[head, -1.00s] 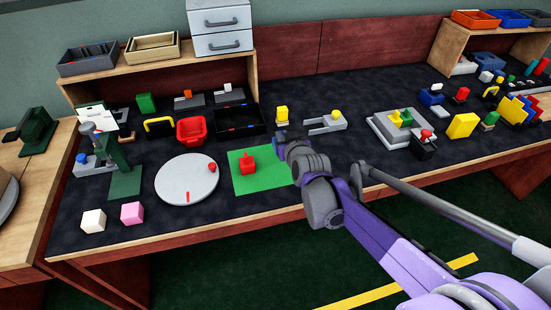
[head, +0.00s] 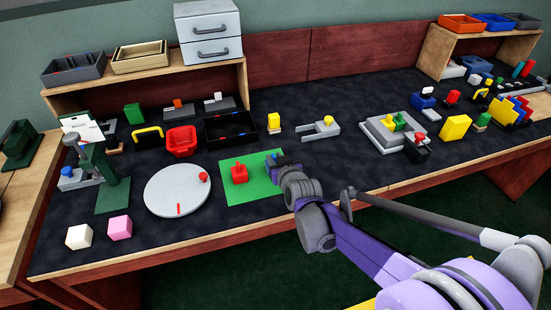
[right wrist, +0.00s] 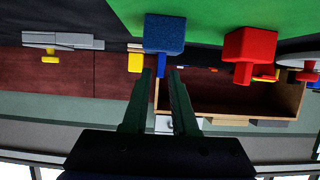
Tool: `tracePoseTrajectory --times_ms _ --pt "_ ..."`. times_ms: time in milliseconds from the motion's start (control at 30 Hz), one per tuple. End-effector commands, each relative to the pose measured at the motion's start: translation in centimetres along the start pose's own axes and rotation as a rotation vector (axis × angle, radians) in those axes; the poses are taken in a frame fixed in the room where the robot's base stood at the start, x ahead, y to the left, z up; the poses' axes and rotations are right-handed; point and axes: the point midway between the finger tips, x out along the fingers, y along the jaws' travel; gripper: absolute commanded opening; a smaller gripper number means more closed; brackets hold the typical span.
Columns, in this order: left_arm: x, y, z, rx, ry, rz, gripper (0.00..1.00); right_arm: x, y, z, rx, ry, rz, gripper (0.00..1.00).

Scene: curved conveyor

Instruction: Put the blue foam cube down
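The blue foam cube (right wrist: 164,33) shows in the right wrist view, with a narrow blue knob on it. It is at the green mat (right wrist: 205,20), near the mat's edge. My right gripper (right wrist: 160,72) has its two dark fingertips on either side of the knob, with thin gaps visible. In the head view the right gripper (head: 272,160) is at the far right corner of the mat (head: 235,198) and largely hides the cube. A red block with a knob (head: 239,174) stands on the mat beside it. My left gripper is not in view.
A grey round disc (head: 178,192) lies left of the mat, with a white cube (head: 79,236) and pink cube (head: 120,228) in front. A black tray (head: 230,128) and red bin (head: 181,141) are behind.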

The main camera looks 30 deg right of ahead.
Motion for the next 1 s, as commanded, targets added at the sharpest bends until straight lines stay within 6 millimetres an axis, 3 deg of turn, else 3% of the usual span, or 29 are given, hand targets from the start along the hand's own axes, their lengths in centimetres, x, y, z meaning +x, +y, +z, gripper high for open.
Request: tracePoseTrajectory --times_ms 467,800,1000 --pt "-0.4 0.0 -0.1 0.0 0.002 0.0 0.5 -0.8 0.0 -0.4 0.0 0.0 0.0 0.41" --pt "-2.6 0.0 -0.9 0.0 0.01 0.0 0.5 -7.8 0.0 -0.6 0.001 0.001 0.0 0.41" --pt "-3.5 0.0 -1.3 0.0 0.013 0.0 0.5 -11.0 0.0 -0.5 0.0 0.0 0.0 0.41"
